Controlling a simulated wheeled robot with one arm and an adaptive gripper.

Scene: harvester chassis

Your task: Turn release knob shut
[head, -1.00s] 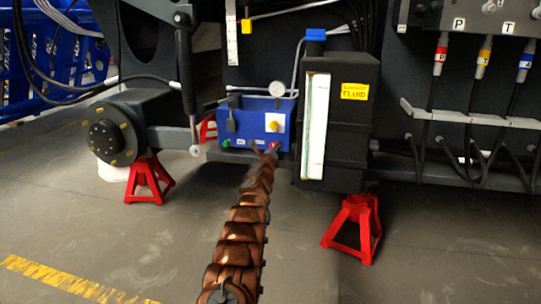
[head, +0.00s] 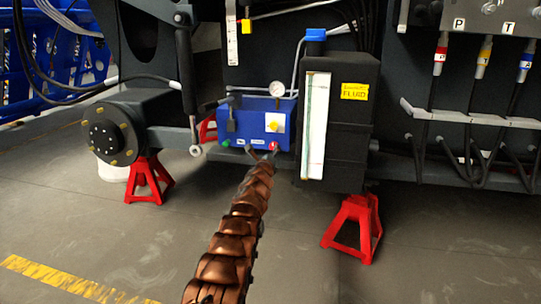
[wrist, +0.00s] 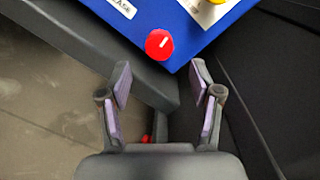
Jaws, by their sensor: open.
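The release knob (wrist: 159,44) is a round red knob with a white line, on the lower edge of the blue box's face in the wrist view. It also shows as a small red spot in the head view (head: 274,146). The blue box (head: 246,122) carries it at its lower right. My gripper (wrist: 160,68) is open and empty, its two fingertips apart and just below the knob in the wrist view. In the head view my gripper (head: 263,153) is at the box's lower edge. The knob's white line is tilted. I see no finger touching the knob.
A yellow knob (head: 274,122) and a pressure gauge (head: 277,89) are on the box. A black fluid tank (head: 348,120) with a sight strip stands close on the right. Red jack stands (head: 356,226) stand on the floor below. A dark beam (wrist: 95,50) runs beneath the box.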

